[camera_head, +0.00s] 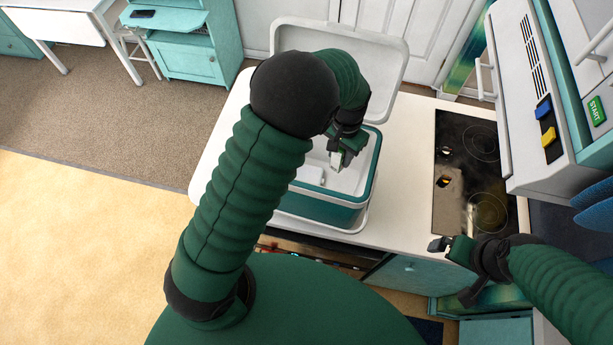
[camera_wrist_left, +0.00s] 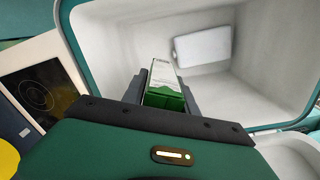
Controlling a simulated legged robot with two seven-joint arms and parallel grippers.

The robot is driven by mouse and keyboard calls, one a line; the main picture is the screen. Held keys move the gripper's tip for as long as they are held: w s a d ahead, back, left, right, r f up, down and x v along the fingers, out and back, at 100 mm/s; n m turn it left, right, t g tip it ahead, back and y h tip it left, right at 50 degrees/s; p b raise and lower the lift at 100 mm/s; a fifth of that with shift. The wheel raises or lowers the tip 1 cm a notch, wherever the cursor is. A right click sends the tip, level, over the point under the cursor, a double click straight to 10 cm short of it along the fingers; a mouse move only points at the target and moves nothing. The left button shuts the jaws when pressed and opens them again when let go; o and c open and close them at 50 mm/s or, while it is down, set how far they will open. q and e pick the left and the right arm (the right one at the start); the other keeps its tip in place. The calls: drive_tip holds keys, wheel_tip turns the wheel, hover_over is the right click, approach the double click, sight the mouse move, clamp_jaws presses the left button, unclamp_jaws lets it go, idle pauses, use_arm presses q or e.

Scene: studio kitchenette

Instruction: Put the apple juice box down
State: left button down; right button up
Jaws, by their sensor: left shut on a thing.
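My left gripper (camera_head: 341,150) is shut on the apple juice box (camera_wrist_left: 163,84), a small white and green carton. The box shows between the two fingers in the left wrist view, and a little of it shows in the head view (camera_head: 337,159). The gripper holds it over the open teal and white cooler (camera_head: 318,211), pointing down into its white interior. I cannot tell whether the box touches the cooler's floor. My right gripper (camera_head: 455,268) is at the lower right, near the counter's front edge, with its fingers apart and nothing between them.
A white block (camera_wrist_left: 203,47) lies inside the cooler, against a far side. The cooler's lid (camera_head: 393,80) stands open behind it. A black cooktop (camera_head: 470,150) lies to the right on the white counter (camera_head: 408,190). An appliance with a START button (camera_head: 597,110) stands at the upper right.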

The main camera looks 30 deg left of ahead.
sight(338, 166)
use_arm(q)
wheel_tip(338, 166, down, 5)
drive_tip(key=shift+s+d+f+b, duration=0.1)
drive_tip(key=shift+s+d+b, duration=0.05)
drive_tip(key=shift+b, duration=0.75)
drive_tip(key=shift+f, duration=0.3)
drive_tip(key=f+p, duration=0.1)
drive_tip(key=f, duration=0.2)
drive_tip(key=f+p, duration=0.1)
drive_tip(key=f, duration=0.2)
drive_tip(key=a+f+p, duration=0.1)
drive_tip(key=f, duration=0.3)
drive_tip(key=shift+p, duration=0.3)
drive_tip(key=shift+d+f, duration=0.1)
drive_tip(key=shift+f, duration=0.05)
drive_tip(key=shift+d, duration=0.2)
drive_tip(key=shift+f+b, duration=0.15)
drive_tip(key=shift+b, duration=0.15)
drive_tip(key=c, duration=1.3)
unclamp_jaws()
drive_tip(key=shift+a, duration=0.2)
drive_tip(key=shift+o, duration=0.2)
drive_tip(key=shift+a, duration=0.25)
use_arm(e)
drive_tip(key=shift+s+r, duration=0.1)
drive_tip(key=shift+r, duration=0.3)
use_arm(q)
drive_tip(key=shift+d, duration=0.15)
use_arm(e)
drive_tip(key=shift+d, duration=0.2)
